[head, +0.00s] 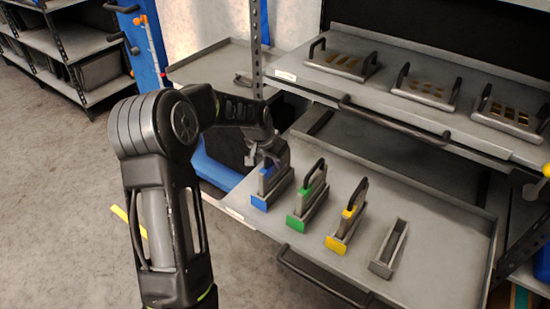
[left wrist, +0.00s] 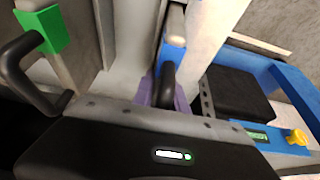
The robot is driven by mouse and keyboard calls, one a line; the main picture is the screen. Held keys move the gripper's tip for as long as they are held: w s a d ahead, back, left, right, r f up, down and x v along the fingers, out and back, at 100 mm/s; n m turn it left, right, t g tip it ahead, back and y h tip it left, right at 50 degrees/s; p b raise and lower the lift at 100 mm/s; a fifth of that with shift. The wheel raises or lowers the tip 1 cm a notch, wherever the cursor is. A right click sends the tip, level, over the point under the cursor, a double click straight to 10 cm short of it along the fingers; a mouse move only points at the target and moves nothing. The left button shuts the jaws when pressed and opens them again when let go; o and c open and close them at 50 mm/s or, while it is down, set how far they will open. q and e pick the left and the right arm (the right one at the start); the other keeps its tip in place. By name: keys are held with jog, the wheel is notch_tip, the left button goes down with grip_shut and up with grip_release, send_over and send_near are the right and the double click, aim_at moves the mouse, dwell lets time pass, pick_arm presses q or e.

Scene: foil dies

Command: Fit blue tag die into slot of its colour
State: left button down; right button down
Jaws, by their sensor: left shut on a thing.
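The blue tag die (head: 267,178) sits in the slot with the blue front plate (head: 260,203), at the left end of the pull-out tray. It looks upright and about as low as the neighbouring dies, but how deep it sits is partly hidden by my gripper. My left gripper (head: 268,155) comes down from above and is shut on the die's black handle. In the left wrist view the handle (left wrist: 167,83) stands between the purple fingers, with the blue tag (left wrist: 173,56) just beyond. My right gripper is not in view.
A green-tagged die (head: 310,187) and a yellow-tagged die (head: 352,208) stand in their own slots to the right. A grey slot (head: 388,250) is empty. An upper shelf holds several handled plates (head: 424,88). A rack post (head: 255,50) stands close behind my left arm.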

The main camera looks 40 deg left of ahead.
pick_arm(q)
jog(key=shift+w+r, duration=0.1)
jog(key=shift+r, duration=0.05)
jog(key=c, duration=1.3)
grip_release()
jog(key=shift+f, duration=0.2)
jog(key=shift+r, duration=0.15)
jog(key=shift+s+r, duration=0.15)
jog(key=shift+s, duration=0.05)
jog(key=p+v, duration=0.1)
jog(key=v, duration=1)
jog(key=shift+s+r, duration=0.2)
jog(key=shift+r, duration=0.05)
jog(key=shift+s, duration=0.1)
